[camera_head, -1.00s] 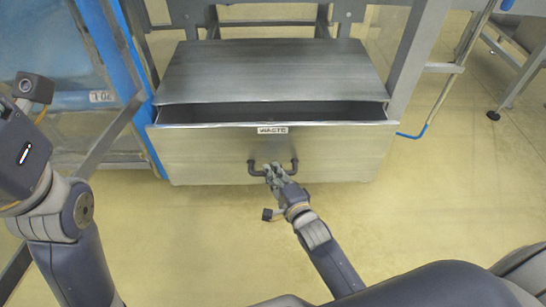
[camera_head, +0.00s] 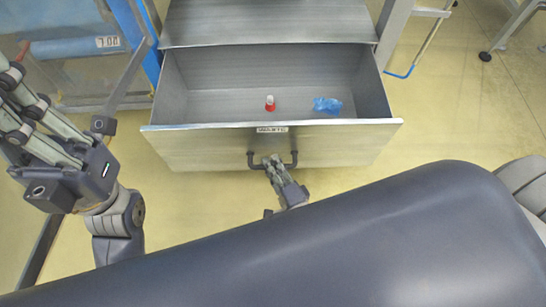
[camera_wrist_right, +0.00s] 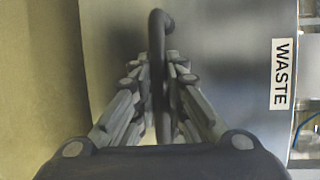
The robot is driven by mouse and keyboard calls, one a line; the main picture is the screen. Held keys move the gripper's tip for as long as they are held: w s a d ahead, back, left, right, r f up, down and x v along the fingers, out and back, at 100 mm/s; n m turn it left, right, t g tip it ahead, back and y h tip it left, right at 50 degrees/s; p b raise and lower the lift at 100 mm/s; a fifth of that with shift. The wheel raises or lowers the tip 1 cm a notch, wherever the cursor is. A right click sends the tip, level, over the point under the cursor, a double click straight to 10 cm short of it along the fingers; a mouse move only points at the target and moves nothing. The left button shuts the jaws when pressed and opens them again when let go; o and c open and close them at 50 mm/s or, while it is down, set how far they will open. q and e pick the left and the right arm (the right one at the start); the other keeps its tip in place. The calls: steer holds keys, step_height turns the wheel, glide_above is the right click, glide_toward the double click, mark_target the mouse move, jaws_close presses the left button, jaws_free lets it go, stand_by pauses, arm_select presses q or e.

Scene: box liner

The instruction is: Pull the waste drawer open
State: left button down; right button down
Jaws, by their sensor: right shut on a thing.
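The waste drawer (camera_head: 215,150) is a grey metal drawer, pulled well out of its cabinet (camera_head: 265,22), with its inside showing. A label reading WASTE (camera_wrist_right: 283,74) is on its front. My right gripper (camera_head: 270,162) is shut on the drawer's dark bar handle (camera_head: 290,164). In the right wrist view the handle (camera_wrist_right: 157,40) runs between the fingers of this gripper (camera_wrist_right: 160,85). My left gripper (camera_head: 22,105) is in the air at the left, away from the drawer. Its fingers look spread, with nothing between them.
Inside the drawer lie a small red and white item (camera_head: 270,103) and a crumpled blue piece (camera_head: 327,105). A blue-edged frame (camera_head: 140,40) stands left of the cabinet. A blue hose (camera_head: 412,65) is at the right. The floor (camera_head: 450,120) right of the drawer is clear.

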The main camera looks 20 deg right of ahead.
steer(key=shift+s, duration=0.2)
steer(key=c, duration=1.6)
jaws_free()
